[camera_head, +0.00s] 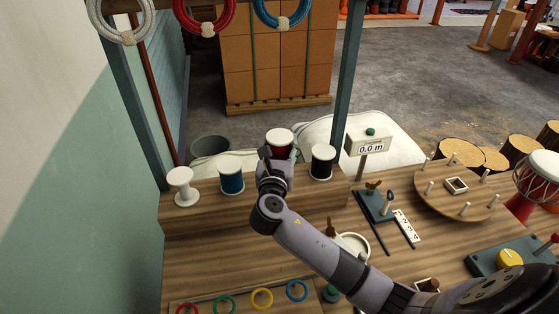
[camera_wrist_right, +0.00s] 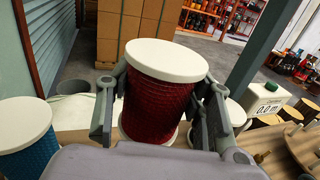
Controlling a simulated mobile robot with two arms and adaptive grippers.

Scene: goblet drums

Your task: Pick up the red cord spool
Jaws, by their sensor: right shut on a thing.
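The red cord spool (camera_head: 279,140) has white round end discs and red cord wound between them. It is upright at the raised wooden shelf (camera_head: 200,219), between the blue and black spools. My right gripper (camera_head: 271,166) reaches it from the front and partly covers it in the head view. In the right wrist view the red cord spool (camera_wrist_right: 156,103) stands between the two fingers of my right gripper (camera_wrist_right: 160,112), which are shut on its sides. I cannot tell whether its base touches the shelf. My left gripper is not in view.
A blue spool (camera_head: 231,178) and an empty white spool (camera_head: 183,187) stand to the left. A black spool (camera_head: 322,162) stands close on the right. A sign reading 0.0 m (camera_head: 368,146) is further right. Coloured rings (camera_head: 262,298) lie at the front.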

